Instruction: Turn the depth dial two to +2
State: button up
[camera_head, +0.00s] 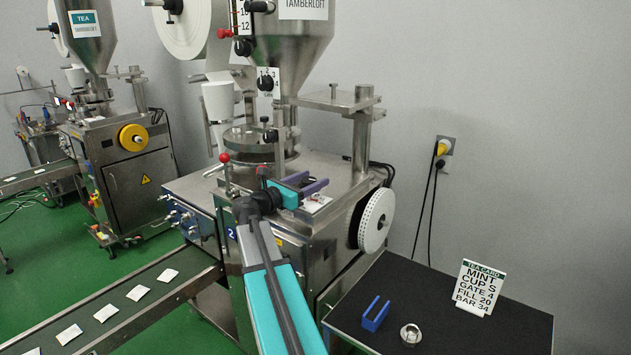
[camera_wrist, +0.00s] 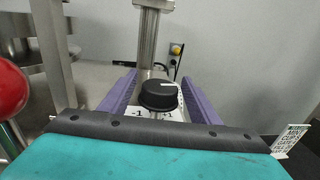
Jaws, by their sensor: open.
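A round black dial (camera_wrist: 159,95) stands on a white plate (camera_wrist: 178,114) in the wrist view. The marks -1 and +1 show at the plate's near side. The other marks are hidden, and the dial's setting is not clear. My gripper (camera_wrist: 158,78) is open, with one purple finger on each side of the dial and a gap to each. In the head view my gripper (camera_head: 314,181) is over the top of the middle machine, and a corner of the white plate (camera_head: 317,204) shows beside it. The dial itself is not clear there.
A red-knobbed lever (camera_head: 224,158) stands left of my gripper, and its red ball (camera_wrist: 10,90) is close in the wrist view. A steel post (camera_head: 362,135) rises behind. A black table (camera_head: 450,290) holds a tea card (camera_head: 479,287).

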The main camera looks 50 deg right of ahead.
jog(key=a+b, duration=0.2)
jog(key=a, duration=0.9)
jog(key=shift+b, duration=0.3)
